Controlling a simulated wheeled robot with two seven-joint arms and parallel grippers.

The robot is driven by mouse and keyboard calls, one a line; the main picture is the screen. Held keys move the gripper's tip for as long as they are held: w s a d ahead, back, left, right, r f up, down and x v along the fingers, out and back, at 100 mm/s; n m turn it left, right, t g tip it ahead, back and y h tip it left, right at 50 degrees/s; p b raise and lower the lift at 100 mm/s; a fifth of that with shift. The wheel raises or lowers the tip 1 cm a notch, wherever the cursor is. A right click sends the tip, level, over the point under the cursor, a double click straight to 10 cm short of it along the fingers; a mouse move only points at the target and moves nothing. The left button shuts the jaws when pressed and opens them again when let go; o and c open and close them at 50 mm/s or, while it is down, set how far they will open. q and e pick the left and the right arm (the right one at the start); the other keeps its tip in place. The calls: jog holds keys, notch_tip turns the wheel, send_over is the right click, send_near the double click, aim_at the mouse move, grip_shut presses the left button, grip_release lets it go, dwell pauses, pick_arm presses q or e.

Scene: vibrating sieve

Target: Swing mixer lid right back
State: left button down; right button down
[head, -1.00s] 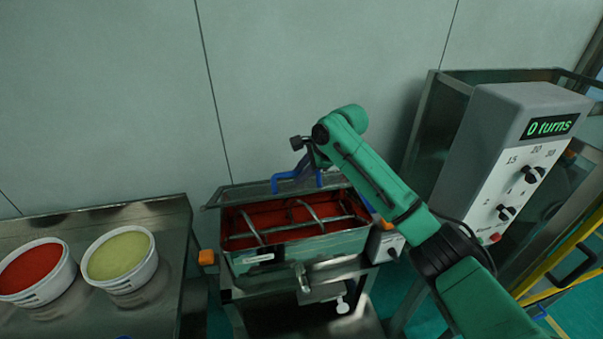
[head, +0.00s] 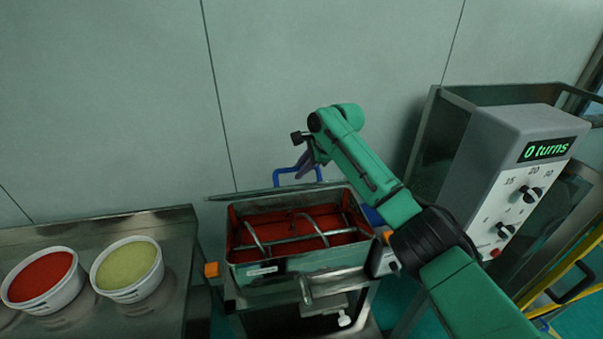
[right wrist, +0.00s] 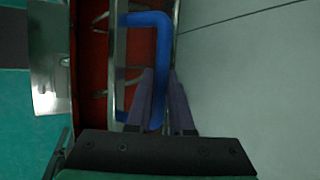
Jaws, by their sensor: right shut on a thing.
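The mixer (head: 290,266) is a green-grey trough with a red inside and metal mixing bars. Its lid (head: 240,195) is raised at the back and shows nearly edge-on as a thin bar along the trough's rear. The blue lid handle (head: 284,171) stands above that bar; it also shows in the right wrist view (right wrist: 150,18). My right gripper (head: 305,160) is shut on the handle's right part, its fingers (right wrist: 163,92) on either side of the blue bar. My left gripper is not in view.
Two white tubs, one with red contents (head: 40,282) and one with yellow-green contents (head: 127,268), stand on a metal table (head: 185,245) at left. A grey control box (head: 510,150) reading "0 turns" stands at right. The wall (head: 310,60) is behind the mixer.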

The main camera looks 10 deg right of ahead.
jog(key=w, duration=0.1)
jog(key=w+r+t, duration=0.1)
jog(key=w, duration=0.1)
jog(key=w+r+t, duration=0.1)
jog(key=shift+w+r, duration=0.2)
jog(key=shift+w, duration=0.05)
